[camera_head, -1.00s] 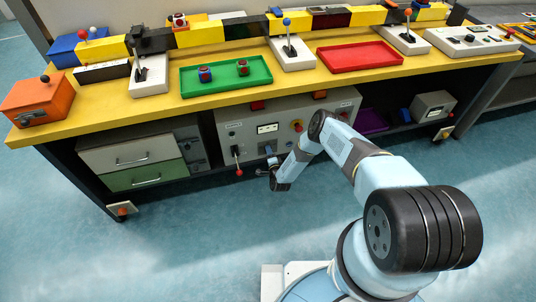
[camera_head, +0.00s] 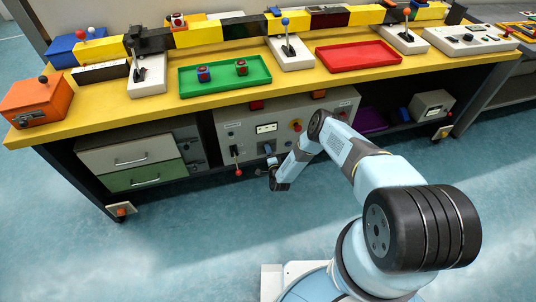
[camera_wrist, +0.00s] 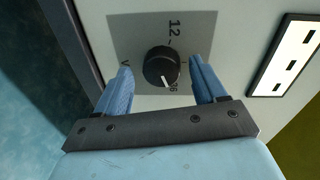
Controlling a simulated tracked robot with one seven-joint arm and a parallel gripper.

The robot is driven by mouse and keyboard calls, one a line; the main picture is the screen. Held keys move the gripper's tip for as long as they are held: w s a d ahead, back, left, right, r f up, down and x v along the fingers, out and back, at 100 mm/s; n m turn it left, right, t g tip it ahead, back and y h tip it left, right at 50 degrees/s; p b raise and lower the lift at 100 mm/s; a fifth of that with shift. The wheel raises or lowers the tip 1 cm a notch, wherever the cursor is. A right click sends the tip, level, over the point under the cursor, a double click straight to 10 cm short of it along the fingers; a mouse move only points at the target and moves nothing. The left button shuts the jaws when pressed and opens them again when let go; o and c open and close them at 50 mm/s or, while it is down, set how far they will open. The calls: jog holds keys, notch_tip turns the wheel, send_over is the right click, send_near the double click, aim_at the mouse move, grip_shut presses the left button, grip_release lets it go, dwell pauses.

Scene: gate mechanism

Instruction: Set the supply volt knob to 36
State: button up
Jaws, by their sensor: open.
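The supply volt knob (camera_wrist: 161,67) is round and black with a white pointer line, on a grey label plate (camera_wrist: 140,29) in the wrist view. The pointer aims down and slightly right, towards a partly visible number that ends in 6. A "12" stands above the knob, turned sideways, and a "V" stands to its left. My gripper (camera_wrist: 161,65) is open, with one blue finger on each side of the knob in the picture. I cannot tell whether the fingers touch it. In the head view my gripper (camera_head: 275,180) is low in front of the grey panel, and I cannot make out the knob there.
The grey control panel (camera_head: 233,118) under the yellow bench carries a red-knobbed lever (camera_head: 238,168) left of my gripper and a red button (camera_head: 296,125) above. A white socket plate (camera_wrist: 284,55) lies right of the knob. Drawers (camera_head: 135,156) stand at left; the floor in front is clear.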

jog(key=f+v, duration=0.1)
jog(key=v, duration=1.2)
jog(key=shift+s+r, duration=0.35)
jog(key=shift+r, duration=0.05)
jog(key=shift+d, duration=0.1)
dwell(0.8)
